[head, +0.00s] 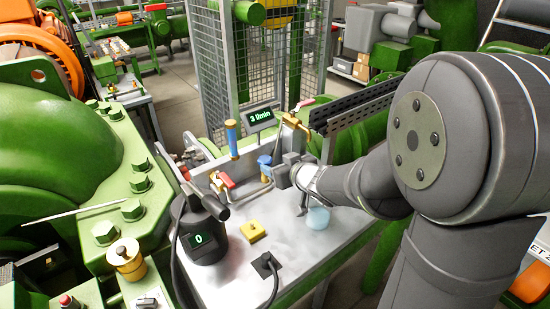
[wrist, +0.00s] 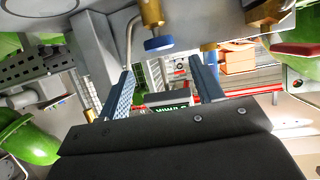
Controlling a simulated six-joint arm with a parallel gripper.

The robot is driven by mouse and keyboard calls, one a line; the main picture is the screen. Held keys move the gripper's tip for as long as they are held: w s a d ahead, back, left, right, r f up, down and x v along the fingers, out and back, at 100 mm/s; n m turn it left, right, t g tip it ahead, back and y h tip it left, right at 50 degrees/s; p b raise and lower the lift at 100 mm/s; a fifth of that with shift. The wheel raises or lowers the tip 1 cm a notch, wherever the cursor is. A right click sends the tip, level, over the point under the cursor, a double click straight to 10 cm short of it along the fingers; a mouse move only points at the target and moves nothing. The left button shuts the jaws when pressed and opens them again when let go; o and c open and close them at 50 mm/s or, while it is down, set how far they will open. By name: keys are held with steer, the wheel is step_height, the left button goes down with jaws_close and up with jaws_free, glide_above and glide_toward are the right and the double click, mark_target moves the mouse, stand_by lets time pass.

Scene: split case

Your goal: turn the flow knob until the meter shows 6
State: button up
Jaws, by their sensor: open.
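The meter (head: 262,116) is a small grey display on a post and reads "3 l/min" in the head view. Its face also shows upside down, partly hidden, in the wrist view (wrist: 170,109). A blue knob (head: 264,160) on a brass valve, which looks like the flow knob, stands at the back of the metal bench. It also shows in the wrist view (wrist: 158,43). My gripper (head: 279,172) is just right of this knob. In the wrist view my gripper (wrist: 163,86) is open, its fingers apart with nothing held between them. I cannot tell whether a finger touches the knob.
A blue-and-brass cylinder (head: 232,138) stands behind the bench. A red-handled valve (head: 224,181) is left of the knob. A black device (head: 202,238) reading "0" and a yellow block (head: 252,231) are on the bench (head: 305,246). A brass tap (head: 297,123) is behind my gripper.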

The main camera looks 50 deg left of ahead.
mark_target(266, 160)
steer(key=x, duration=0.6)
steer(key=shift+a+f, duration=0.2)
steer(key=shift+a, duration=0.15)
steer(key=c, duration=1)
